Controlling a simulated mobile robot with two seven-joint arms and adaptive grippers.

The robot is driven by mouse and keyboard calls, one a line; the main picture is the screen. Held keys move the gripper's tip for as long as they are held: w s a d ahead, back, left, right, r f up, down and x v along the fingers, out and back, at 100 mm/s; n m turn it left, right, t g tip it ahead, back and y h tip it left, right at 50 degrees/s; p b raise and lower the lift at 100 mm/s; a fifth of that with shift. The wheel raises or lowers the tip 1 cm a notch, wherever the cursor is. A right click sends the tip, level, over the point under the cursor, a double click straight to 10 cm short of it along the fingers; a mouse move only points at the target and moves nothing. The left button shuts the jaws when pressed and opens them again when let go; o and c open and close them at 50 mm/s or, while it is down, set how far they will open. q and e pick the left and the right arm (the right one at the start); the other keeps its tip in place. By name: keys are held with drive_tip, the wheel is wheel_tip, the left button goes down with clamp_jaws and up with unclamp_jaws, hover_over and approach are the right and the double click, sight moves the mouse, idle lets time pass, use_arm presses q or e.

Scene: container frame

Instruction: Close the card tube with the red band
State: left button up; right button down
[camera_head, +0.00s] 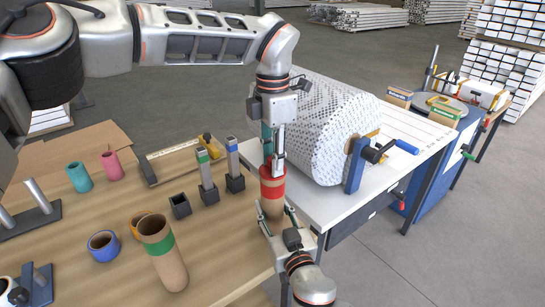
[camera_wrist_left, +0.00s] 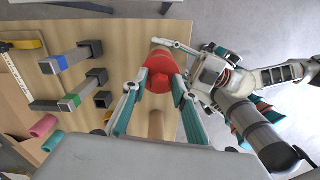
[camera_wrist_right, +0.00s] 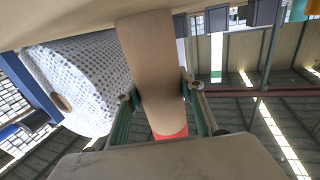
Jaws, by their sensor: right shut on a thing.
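The card tube with the red band (camera_head: 271,208) stands upright at the table's right edge in the head view. A red cap (camera_wrist_left: 158,78) sits at its top; whether it is fully seated I cannot tell. My left gripper (camera_head: 273,158) points down from above, its fingers apart on either side of the red cap, as the left wrist view shows. My right gripper (camera_head: 283,222) is shut on the tube's brown body from the side, low down. The right wrist view shows the brown tube (camera_wrist_right: 155,75) between its fingers, with red at the far end.
A tube with a green band (camera_head: 163,255) stands open at the front. A blue cup (camera_head: 103,245), a teal cup (camera_head: 79,177) and a pink cup (camera_head: 112,165) stand to the left. Square posts (camera_head: 207,178) stand nearby. A large white roll (camera_head: 325,130) lies on the right bench.

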use_arm(q)
drive_tip(key=shift+o, duration=0.2)
wheel_tip(320, 180, up, 12)
idle(0.7)
use_arm(e)
drive_tip(key=c, duration=1.2)
unclamp_jaws()
drive_tip(key=v, duration=1.2)
